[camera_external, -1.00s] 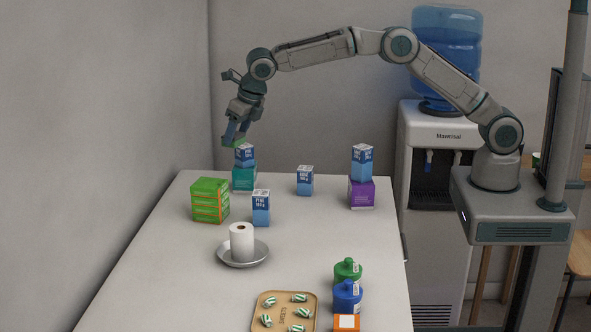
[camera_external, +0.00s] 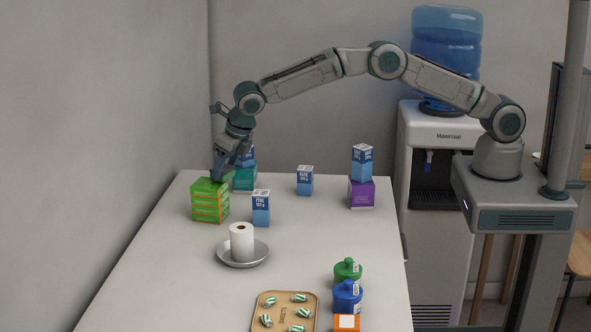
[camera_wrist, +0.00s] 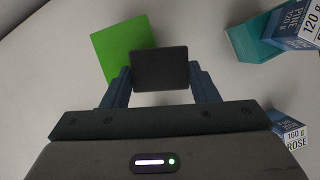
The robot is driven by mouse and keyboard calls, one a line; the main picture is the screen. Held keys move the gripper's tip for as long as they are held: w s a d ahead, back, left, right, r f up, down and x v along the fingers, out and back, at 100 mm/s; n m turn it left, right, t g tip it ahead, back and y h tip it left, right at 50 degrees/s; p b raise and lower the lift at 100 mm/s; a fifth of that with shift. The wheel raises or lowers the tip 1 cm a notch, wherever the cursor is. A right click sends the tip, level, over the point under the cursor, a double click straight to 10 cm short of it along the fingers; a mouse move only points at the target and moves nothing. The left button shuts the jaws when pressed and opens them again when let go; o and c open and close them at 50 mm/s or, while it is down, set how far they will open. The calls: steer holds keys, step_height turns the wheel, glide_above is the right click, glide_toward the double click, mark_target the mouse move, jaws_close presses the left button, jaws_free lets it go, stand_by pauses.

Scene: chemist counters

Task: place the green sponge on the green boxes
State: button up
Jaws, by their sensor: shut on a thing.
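The green boxes (camera_external: 210,204) stand stacked at the far left of the counter. Their bright green top (camera_wrist: 122,45) shows in the wrist view. My gripper (camera_external: 216,178) is low over the stack's right part, pointing down. In the wrist view my gripper (camera_wrist: 160,82) is shut on a dark square block, the green sponge (camera_wrist: 160,66), with a finger at each side. Only its dark upper face shows there; it overlaps the green top's right part in that view. In the external view the sponge blends with the boxes, so I cannot tell whether it touches them.
A teal box (camera_external: 244,178) with a blue carton (camera_external: 247,158) on it stands behind, right of the stack. Another blue carton (camera_external: 261,208) stands close to the right. A white roll (camera_external: 241,243) on a metal dish (camera_external: 262,257) is in front. The right-middle counter is clear.

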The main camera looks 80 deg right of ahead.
steer(key=shift+f, duration=0.1)
steer(key=o, duration=1)
steer(key=shift+f, duration=0.1)
